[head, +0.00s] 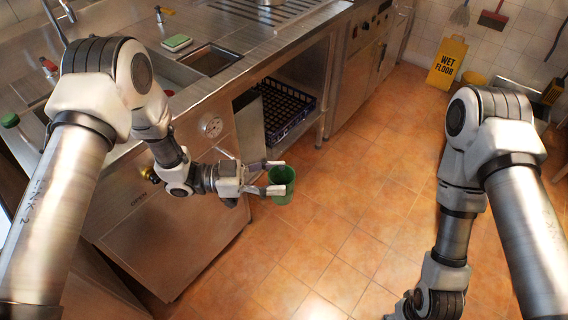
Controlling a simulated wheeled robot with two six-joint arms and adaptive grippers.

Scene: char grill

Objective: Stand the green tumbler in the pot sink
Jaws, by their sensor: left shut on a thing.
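The green tumbler (282,185) is in the middle of the head view, above the tiled floor and in front of the steel counter. My left gripper (277,178) is shut on it, with one finger on each side, and holds it roughly upright. The tumbler is clear of the counter. A steel sink area (28,98) lies at the far left, partly hidden behind my left arm; I cannot tell for sure that it is the pot sink. My right arm reaches down at the right, and its gripper is out of the picture.
A small sunken basin (210,60) and a green sponge (176,43) are on the counter (255,50). A dark blue rack (287,108) sits on the shelf beneath. A green-capped bottle (10,120) stands far left. A yellow wet-floor sign (447,62) stands at the back. The middle floor is clear.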

